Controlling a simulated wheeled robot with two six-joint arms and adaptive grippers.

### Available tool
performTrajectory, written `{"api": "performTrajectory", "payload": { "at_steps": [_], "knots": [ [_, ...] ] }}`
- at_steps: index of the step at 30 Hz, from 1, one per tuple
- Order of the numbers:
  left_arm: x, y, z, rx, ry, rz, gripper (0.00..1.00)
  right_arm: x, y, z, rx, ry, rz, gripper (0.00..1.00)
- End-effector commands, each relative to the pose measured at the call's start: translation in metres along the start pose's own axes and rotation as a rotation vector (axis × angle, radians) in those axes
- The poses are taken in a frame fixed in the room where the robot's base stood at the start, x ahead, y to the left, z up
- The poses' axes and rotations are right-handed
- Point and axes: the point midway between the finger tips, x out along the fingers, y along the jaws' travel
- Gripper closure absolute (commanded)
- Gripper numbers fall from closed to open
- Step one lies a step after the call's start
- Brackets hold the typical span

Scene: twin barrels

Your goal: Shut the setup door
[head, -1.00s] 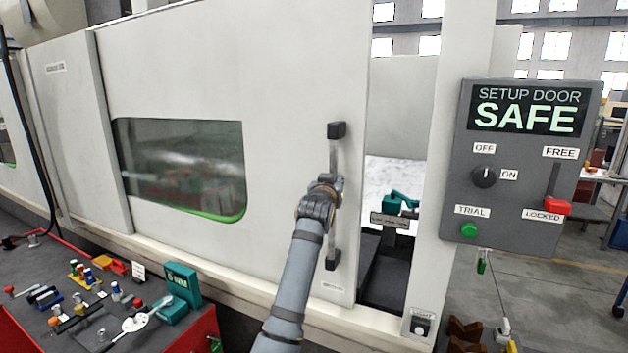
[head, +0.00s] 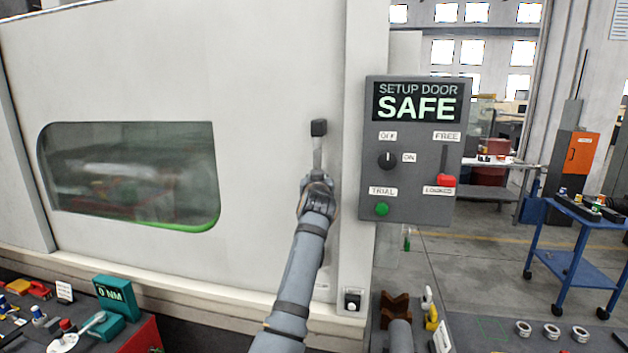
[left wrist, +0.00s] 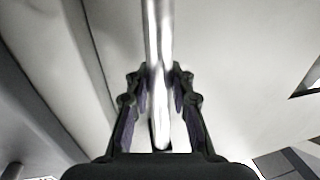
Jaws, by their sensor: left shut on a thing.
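The setup door (head: 255,85) is a large pale sliding panel with a dark green-edged window. Its right edge lies against the pale post (head: 361,190), and no opening shows between them. My left gripper (head: 317,192) is shut on the vertical door handle (head: 318,130). The left wrist view shows both fingers (left wrist: 160,95) on either side of the metal bar (left wrist: 157,40). The handle's lower end is hidden behind my arm. My right gripper is not in view.
A grey panel (head: 415,205) on the post reads "SETUP DOOR SAFE". Its red lever (head: 446,181) sits low by the "LOCKED" label. A bench with tools and a "0 NM" box (head: 116,295) is at lower left. A blue cart (head: 570,262) stands at right.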

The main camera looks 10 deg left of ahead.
Motion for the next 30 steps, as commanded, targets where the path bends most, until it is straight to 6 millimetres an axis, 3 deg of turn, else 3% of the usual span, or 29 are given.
{"api": "performTrajectory", "payload": {
  "at_steps": [5, 6, 11, 21, 30],
  "knots": [
    [-0.001, 0.002, -0.003, -0.003, 0.006, 0.005, 1.0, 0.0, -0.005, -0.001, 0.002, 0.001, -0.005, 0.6],
    [-0.001, 0.002, -0.003, -0.003, 0.006, 0.005, 0.78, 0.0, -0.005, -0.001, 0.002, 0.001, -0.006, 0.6],
    [-0.001, 0.002, -0.002, -0.002, 0.004, 0.004, 0.56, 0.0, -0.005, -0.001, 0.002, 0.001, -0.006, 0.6],
    [0.0, 0.001, -0.005, -0.001, 0.004, 0.003, 0.55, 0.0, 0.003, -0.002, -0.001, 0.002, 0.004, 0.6],
    [-0.001, 0.003, -0.065, -0.001, 0.007, 0.004, 0.55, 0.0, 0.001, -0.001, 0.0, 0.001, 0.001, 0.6]
  ]
}}
